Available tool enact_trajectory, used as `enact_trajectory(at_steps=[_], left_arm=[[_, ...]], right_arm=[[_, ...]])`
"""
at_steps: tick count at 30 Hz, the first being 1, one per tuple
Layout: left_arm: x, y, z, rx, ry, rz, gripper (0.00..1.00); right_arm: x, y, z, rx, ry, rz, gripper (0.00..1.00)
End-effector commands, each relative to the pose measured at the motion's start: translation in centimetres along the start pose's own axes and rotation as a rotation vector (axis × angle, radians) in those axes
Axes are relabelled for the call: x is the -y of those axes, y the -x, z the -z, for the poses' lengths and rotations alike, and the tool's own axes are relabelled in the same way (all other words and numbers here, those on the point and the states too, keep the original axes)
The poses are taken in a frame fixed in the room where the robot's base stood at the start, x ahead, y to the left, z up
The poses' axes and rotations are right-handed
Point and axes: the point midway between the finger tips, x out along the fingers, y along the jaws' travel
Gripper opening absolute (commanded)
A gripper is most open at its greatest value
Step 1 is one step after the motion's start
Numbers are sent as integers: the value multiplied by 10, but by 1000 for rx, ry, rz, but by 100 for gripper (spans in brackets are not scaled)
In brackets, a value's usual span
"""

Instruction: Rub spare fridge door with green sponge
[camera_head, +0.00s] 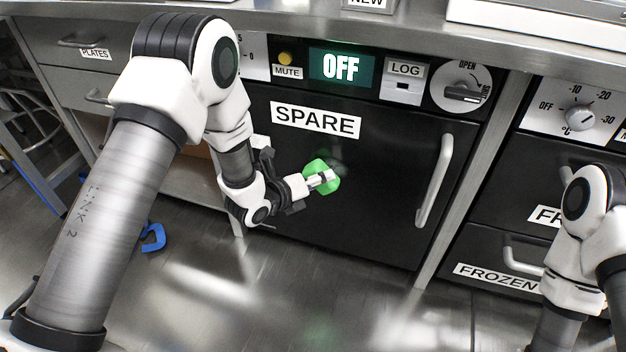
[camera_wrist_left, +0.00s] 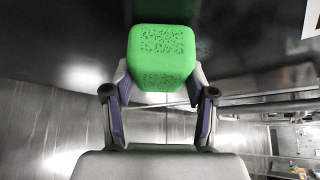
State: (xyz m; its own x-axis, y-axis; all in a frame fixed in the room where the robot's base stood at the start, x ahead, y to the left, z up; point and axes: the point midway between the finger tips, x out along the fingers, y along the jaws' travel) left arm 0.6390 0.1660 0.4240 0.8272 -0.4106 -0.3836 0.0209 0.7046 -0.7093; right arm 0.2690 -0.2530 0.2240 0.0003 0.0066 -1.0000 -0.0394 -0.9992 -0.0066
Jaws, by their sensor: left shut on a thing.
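The spare fridge door (camera_head: 290,215) is black, shut and labelled SPARE, with a vertical metal handle (camera_head: 434,182) on its right side. My left gripper (camera_head: 322,180) is shut on the green sponge (camera_head: 318,165) in front of the middle of the door. In the left wrist view, the green sponge (camera_wrist_left: 161,58) sits between the fingertips of my left gripper (camera_wrist_left: 160,88), close to the dark door surface. I cannot tell whether it touches the door. My right arm shows at the right edge of the head view, but its gripper is out of view.
Above the door is a panel with an OFF display (camera_head: 341,67), a yellow mute button (camera_head: 286,58) and a dial (camera_head: 462,86). Frozen drawers (camera_head: 500,262) stand at the right. A blue object (camera_head: 153,238) lies on the floor at the left. The floor before the door is clear.

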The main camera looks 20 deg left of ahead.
Motion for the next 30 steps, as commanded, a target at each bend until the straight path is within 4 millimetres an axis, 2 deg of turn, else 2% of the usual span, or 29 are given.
enact_trajectory(at_steps=[21, 30], left_arm=[[43, -23, 36, -2, -2, 1, 28], [42, -26, 34, 3, 3, 0, 28]], right_arm=[[0, 1, 0, 0, 0, 0, 40], [0, -2, 0, 0, 0, 0, 40]])
